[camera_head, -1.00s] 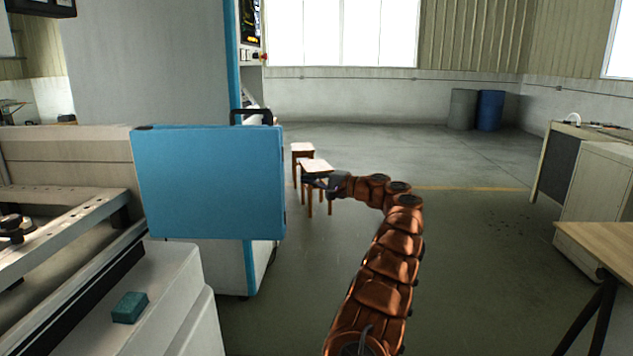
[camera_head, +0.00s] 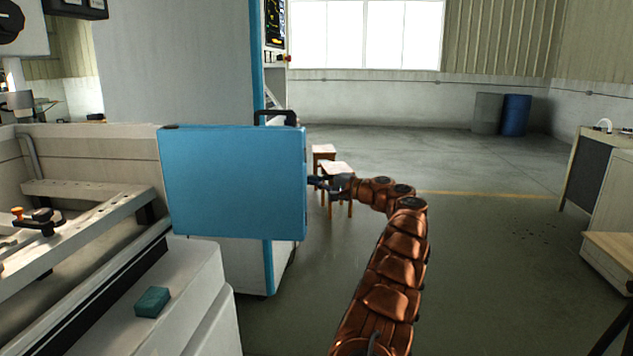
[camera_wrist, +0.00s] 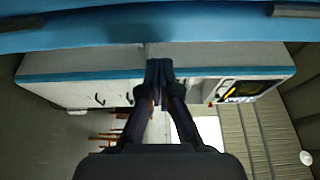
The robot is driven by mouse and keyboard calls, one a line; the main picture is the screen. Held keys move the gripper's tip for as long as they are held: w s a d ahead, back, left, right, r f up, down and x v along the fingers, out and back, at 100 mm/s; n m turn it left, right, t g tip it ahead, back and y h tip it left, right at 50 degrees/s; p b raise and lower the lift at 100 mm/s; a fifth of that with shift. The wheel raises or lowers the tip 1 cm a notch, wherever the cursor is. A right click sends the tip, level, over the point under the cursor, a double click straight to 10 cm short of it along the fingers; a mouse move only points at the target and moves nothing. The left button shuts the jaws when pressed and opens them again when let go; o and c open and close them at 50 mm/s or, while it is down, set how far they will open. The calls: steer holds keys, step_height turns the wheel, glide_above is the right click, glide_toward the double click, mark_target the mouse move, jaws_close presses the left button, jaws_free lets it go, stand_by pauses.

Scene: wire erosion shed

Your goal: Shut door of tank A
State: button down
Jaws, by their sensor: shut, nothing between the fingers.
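The blue door (camera_head: 235,182) of the tank stands open, swung out from the pale tank (camera_head: 90,140), with its broad face towards me. A dark handle-like loop (camera_head: 275,116) shows at its top right; I cannot tell what it is fixed to. My gripper (camera_head: 314,182) is shut and empty, with its tips right beside the door's right edge; contact is unclear. In the wrist view my gripper (camera_wrist: 158,72) is shut, and a blue band (camera_wrist: 150,27), seemingly the door, crosses the top of the picture.
Inside the tank, a rail frame (camera_head: 90,192) holds clamps. A teal block (camera_head: 152,302) lies on the tank's front ledge. A tall blue-edged cabinet (camera_head: 180,65) stands behind the door. Small stools (camera_head: 338,168) stand beyond my gripper. The floor to the right is open.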

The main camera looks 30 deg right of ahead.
steer(key=shift+s+a+r, duration=0.1)
steer(key=shift+s+a, duration=0.5)
steer(key=shift+s, duration=0.05)
steer(key=shift+s+a+b, duration=0.15)
steer(key=shift+a+b, duration=0.05)
steer(key=shift+b, duration=0.3)
